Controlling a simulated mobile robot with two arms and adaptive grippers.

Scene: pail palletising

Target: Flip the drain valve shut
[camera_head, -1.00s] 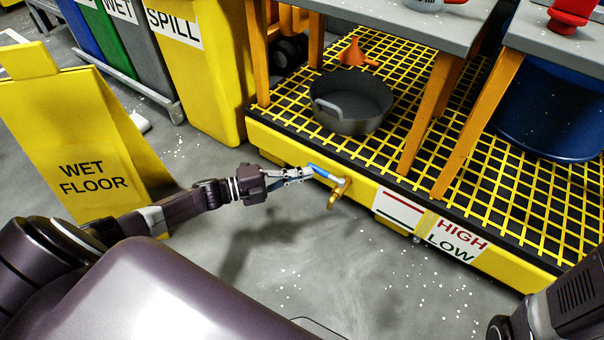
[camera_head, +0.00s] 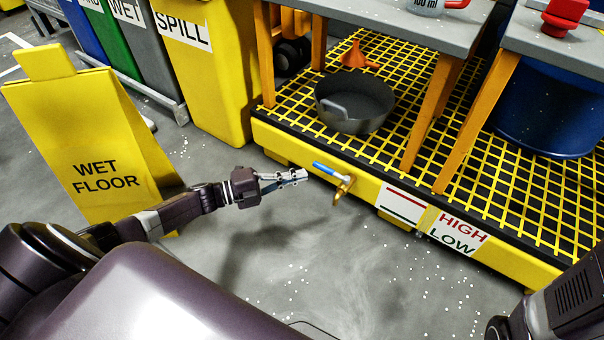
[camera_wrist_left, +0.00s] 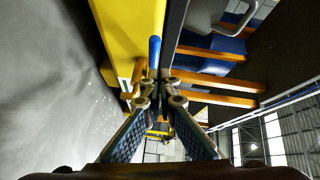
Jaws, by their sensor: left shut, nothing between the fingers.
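The drain valve is a brass tap (camera_head: 343,188) on the front wall of the yellow spill pallet (camera_head: 290,143). Its blue handle (camera_head: 328,169) points sideways to the left, along the wall. My left gripper (camera_head: 304,175) is shut and empty, just left of the handle's free end, with a small gap between them in the head view. In the left wrist view the blue handle (camera_wrist_left: 154,52) shows just beyond the fingertips (camera_wrist_left: 160,82). The exact depth between them is hard to tell. My right gripper is out of view.
A yellow wet-floor sign (camera_head: 103,165) stands on the left, close behind my left arm. A dark pan (camera_head: 352,112) and an orange funnel (camera_head: 357,57) rest on the grating. Tables with orange legs (camera_head: 478,125) stand above it. The floor before the pallet is clear.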

